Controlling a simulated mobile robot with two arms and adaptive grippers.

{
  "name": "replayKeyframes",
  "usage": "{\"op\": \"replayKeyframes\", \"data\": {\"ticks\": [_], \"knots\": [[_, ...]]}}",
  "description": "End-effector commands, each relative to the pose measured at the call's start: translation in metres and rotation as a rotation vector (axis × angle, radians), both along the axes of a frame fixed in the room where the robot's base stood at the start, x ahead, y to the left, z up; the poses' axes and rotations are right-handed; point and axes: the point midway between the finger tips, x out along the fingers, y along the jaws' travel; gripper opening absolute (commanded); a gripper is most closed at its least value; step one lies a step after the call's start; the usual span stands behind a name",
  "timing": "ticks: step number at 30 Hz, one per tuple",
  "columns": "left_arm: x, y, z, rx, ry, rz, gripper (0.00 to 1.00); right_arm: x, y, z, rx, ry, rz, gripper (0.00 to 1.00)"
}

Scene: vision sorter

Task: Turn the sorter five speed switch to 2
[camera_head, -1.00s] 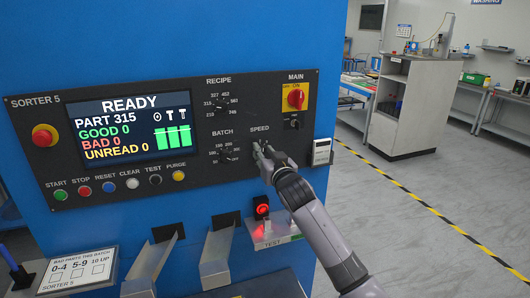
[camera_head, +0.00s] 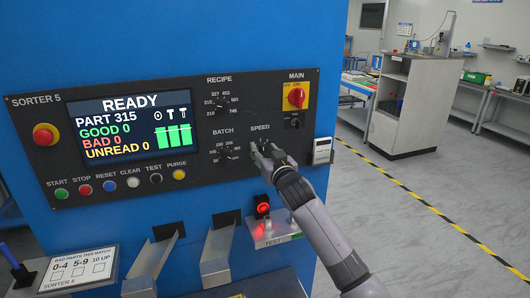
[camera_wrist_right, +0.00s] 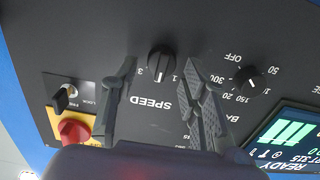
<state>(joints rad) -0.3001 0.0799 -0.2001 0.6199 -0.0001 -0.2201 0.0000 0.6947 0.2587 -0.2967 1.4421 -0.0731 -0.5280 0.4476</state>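The sorter five panel (camera_head: 110,178) fills the left and middle of the head view. Its speed switch is hidden behind my right gripper (camera_head: 264,151) there, under the SPEED label. In the right wrist view, where the panel appears upside down, the switch (camera_wrist_right: 161,61) is a black round knob with a raised grip. Marks 1 and 3 show beside it; I cannot surely tell which mark it points at. My right gripper (camera_wrist_right: 166,76) is open, with one finger on each side of the knob and gaps to both. My left gripper is not in view.
Near the speed switch are the batch knob (camera_head: 228,151), the recipe knob (camera_head: 221,104), the red main switch (camera_head: 296,97) and a key switch (camera_wrist_right: 64,97). The screen (camera_head: 135,126) reads READY. A test shelf with a red-lit button (camera_head: 263,209) sits below. Open floor lies right.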

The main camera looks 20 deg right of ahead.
Motion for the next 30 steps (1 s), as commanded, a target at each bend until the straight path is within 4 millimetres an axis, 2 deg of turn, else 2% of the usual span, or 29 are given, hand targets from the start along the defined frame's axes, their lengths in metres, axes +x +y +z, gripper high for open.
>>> {"op": "replayKeyframes", "data": {"ticks": [7, 11, 14, 24, 30], "knots": [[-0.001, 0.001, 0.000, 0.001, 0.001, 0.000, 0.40, -0.001, 0.000, 0.000, 0.000, 0.001, 0.000, 0.42], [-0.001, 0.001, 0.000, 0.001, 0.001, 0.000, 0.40, -0.008, 0.000, -0.001, 0.001, 0.002, 0.000, 0.42], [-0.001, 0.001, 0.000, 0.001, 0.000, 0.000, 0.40, -0.021, -0.001, -0.002, 0.000, 0.001, 0.001, 0.42], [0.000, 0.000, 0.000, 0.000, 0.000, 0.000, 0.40, -0.088, -0.003, -0.001, 0.000, 0.000, 0.001, 0.42], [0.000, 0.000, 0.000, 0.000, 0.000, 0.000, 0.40, -0.113, -0.004, -0.001, 0.000, 0.001, 0.000, 0.42]]}}
